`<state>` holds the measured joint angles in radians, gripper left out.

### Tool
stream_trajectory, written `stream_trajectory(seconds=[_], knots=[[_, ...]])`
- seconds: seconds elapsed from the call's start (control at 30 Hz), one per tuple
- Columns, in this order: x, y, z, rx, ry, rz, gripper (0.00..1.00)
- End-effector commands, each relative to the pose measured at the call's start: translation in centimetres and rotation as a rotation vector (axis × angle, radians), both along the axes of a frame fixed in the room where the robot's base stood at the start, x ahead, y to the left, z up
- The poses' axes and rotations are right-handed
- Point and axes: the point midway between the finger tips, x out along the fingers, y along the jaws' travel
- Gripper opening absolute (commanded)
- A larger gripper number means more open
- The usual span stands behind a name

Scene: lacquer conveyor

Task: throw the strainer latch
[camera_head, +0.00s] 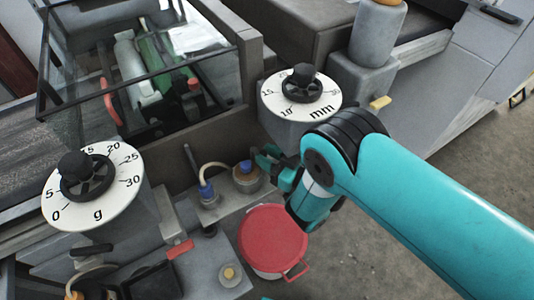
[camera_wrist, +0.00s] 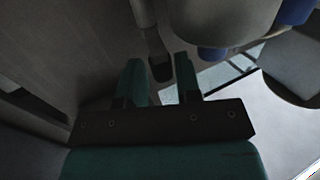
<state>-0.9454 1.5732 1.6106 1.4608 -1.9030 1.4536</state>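A small grey cylindrical housing with a blue cap (camera_head: 246,168) stands on the machine's ledge in the head view; I take it to be the strainer. In the wrist view, a grey lever with a dark end (camera_wrist: 158,62) hangs beside a large rounded grey body (camera_wrist: 222,20); it may be the latch. My gripper (camera_head: 268,158) is at the right side of the housing in the head view. In the wrist view my gripper (camera_wrist: 158,66) has its two teal fingers apart, and the lever's end shows between them. Whether they touch it is unclear.
A red-topped bucket (camera_head: 272,238) stands just below my gripper. A dial marked mm (camera_head: 318,108) sits above, and a dial marked g (camera_head: 120,205) at left. Open floor (camera_head: 480,170) lies at right.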

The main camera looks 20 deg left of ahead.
Motion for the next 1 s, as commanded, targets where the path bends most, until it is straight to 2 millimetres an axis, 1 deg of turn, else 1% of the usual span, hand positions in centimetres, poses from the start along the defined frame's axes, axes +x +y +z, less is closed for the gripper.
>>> stream_trajectory(seconds=[0.17,0.27,0.47,0.6,0.67,1.0], knots=[[-0.1,0.1,0.2,0.002,-0.001,0.003,0.31],[-0.2,-0.4,0.5,0.0,0.001,0.003,0.31],[-0.8,-2.6,1.0,0.0,0.003,-0.001,0.31],[-1.5,-5.3,1.0,-0.002,0.004,-0.004,0.31],[-1.5,-5.2,0.9,0.0,-0.001,-0.001,0.31],[-1.9,-6.7,0.5,0.0,0.0,0.0,0.31]])
